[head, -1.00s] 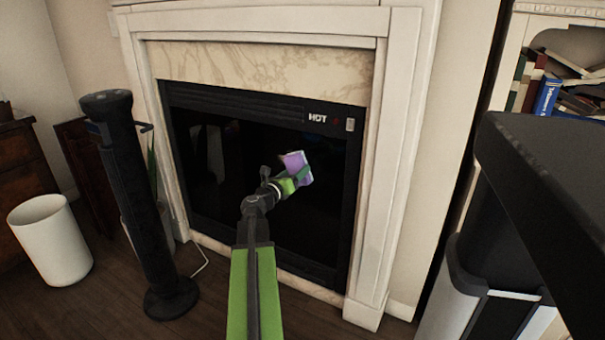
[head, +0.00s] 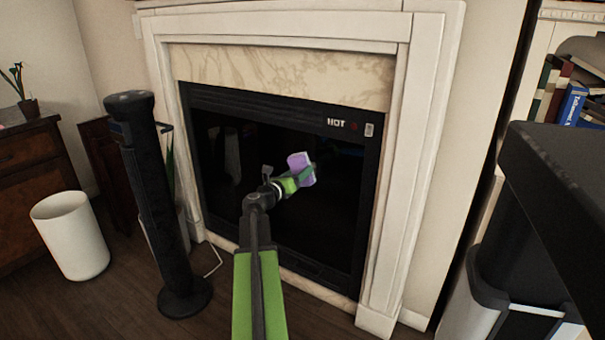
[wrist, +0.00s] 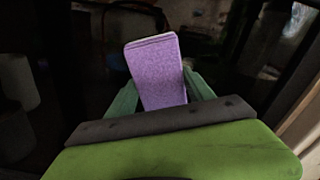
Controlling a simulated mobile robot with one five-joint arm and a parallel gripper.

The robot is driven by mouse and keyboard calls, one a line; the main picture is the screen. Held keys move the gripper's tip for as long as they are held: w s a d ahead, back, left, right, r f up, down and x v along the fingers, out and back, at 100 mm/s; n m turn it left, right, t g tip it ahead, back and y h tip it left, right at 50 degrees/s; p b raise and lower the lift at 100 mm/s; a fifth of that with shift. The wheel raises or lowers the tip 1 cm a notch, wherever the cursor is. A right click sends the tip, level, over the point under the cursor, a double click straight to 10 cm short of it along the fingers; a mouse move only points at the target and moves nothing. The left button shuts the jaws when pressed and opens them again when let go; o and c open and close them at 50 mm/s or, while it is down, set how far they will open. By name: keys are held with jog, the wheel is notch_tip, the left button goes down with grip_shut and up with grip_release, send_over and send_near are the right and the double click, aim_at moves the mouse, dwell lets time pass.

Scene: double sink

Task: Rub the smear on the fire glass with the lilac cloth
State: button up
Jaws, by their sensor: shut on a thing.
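My gripper (head: 303,177) is shut on the lilac cloth (head: 300,163), a flat folded pad that sticks out past the green fingers. In the wrist view the cloth (wrist: 157,75) stands upright between the fingers (wrist: 160,97). The fire glass (head: 335,215) is the dark, shiny pane inside the white fireplace surround. The cloth is in front of its right half; I cannot tell whether it touches the glass. A faint grey patch (head: 232,155) shows on the left of the glass, either a smear or a reflection. Pale marks also show at right in the wrist view (wrist: 297,20).
A black tower (head: 150,200) stands at the fireplace's left, with a white bin (head: 70,235) beyond it. A dark flat-topped object (head: 550,165) fills the right front. A bookshelf (head: 575,90) is behind it. Some wooden floor (head: 125,305) at the left front is bare.

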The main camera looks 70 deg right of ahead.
aim_at(291, 165)
jog(key=shift+w+d, duration=0.3)
jog(key=shift+w, duration=0.6)
jog(key=shift+w+d, duration=0.3)
jog(key=shift+w, duration=0.55)
jog(key=shift+a+r+p, duration=0.1)
jog(key=shift+r+p, duration=1)
jog(key=shift+s+f, duration=0.1)
jog(key=shift+s, duration=0.05)
jog(key=shift+s+a, duration=0.2)
jog(key=shift+s, duration=0.75)
jog(key=shift+s+a, duration=0.2)
jog(key=shift+s, duration=0.75)
jog(key=shift+s+a, duration=0.35)
jog(key=shift+s, duration=0.95)
jog(key=shift+s+a, duration=0.4)
jog(key=shift+s, duration=0.85)
jog(key=shift+s+a, duration=0.35)
jog(key=shift+s, duration=0.95)
jog(key=shift+d, duration=0.1)
